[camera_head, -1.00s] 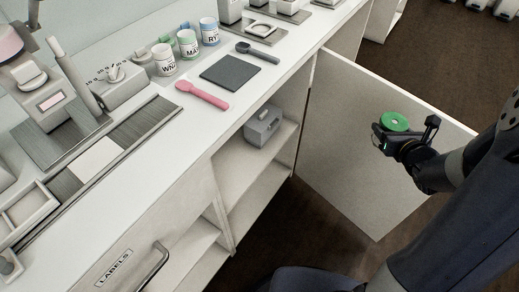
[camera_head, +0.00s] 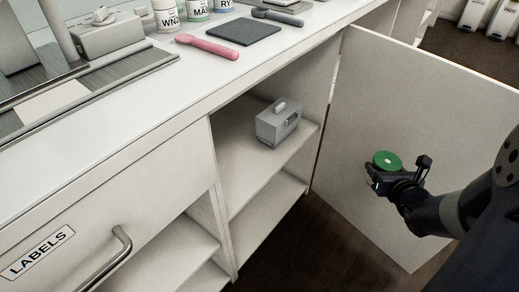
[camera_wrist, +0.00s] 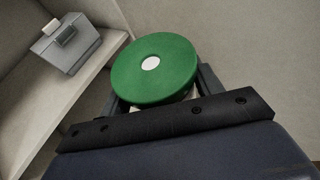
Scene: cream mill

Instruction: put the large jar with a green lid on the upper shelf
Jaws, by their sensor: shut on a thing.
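The jar with a green lid (camera_head: 387,160) is held in my gripper (camera_head: 384,178), in front of the open cabinet door. In the wrist view the round green lid (camera_wrist: 156,68) with a white centre spot fills the middle, and the jar's body is mostly hidden below it. My gripper (camera_wrist: 160,104) is shut on the jar. The upper shelf (camera_head: 240,169) is inside the open cabinet, left of my gripper and apart from it. It also shows at the left of the wrist view (camera_wrist: 62,98).
A grey box with a handle (camera_head: 278,122) stands on the upper shelf toward the back right. Bare shelf lies in front and left of it. The open door (camera_head: 420,110) stands behind my gripper. A lower shelf (camera_head: 262,215) is empty where visible. A drawer handle (camera_head: 108,258) juts out at left.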

